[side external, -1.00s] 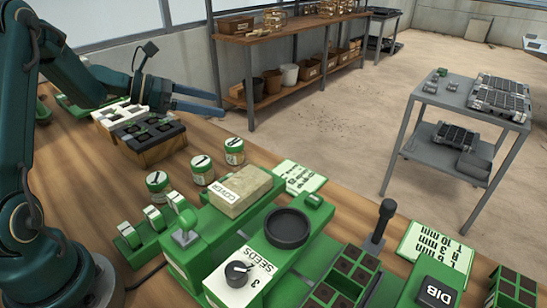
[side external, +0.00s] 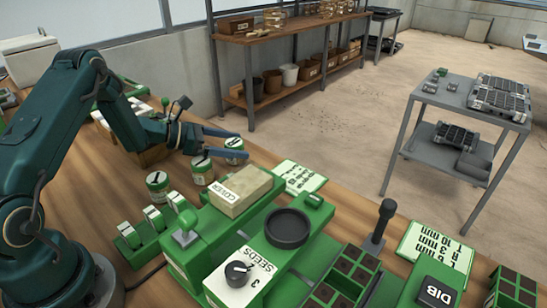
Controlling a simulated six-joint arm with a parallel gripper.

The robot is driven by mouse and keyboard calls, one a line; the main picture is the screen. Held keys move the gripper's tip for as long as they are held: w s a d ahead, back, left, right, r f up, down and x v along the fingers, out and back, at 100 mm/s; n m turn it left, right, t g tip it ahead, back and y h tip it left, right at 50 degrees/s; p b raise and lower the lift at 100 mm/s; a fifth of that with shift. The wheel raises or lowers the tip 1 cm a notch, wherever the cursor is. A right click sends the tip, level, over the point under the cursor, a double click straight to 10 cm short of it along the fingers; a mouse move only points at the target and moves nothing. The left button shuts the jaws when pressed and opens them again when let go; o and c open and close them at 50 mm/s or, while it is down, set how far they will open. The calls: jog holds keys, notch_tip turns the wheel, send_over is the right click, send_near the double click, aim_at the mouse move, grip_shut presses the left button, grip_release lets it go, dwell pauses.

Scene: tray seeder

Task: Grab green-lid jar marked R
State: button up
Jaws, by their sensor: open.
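Three small glass jars with green-rimmed lids and black lid marks stand on the wooden bench. One is at the left (side external: 158,187), one in the middle (side external: 203,174) and one at the right (side external: 234,143). The lid marks are too small to read, so I cannot tell which is R. My gripper (side external: 241,145) is open and empty, its two fingers pointing right. In the picture its fingertips lie on either side of the right jar's lid; I cannot tell whether they are around it or above it. The lower finger partly covers that jar.
A green seeder with a COVER block (side external: 241,190), a black round dish (side external: 287,228) and a SEEDS knob (side external: 238,274) fills the front. A printed card (side external: 299,177) lies right of the jars.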

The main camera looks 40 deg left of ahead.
jog(key=c, duration=1.4)
jog(key=shift+c, duration=0.5)
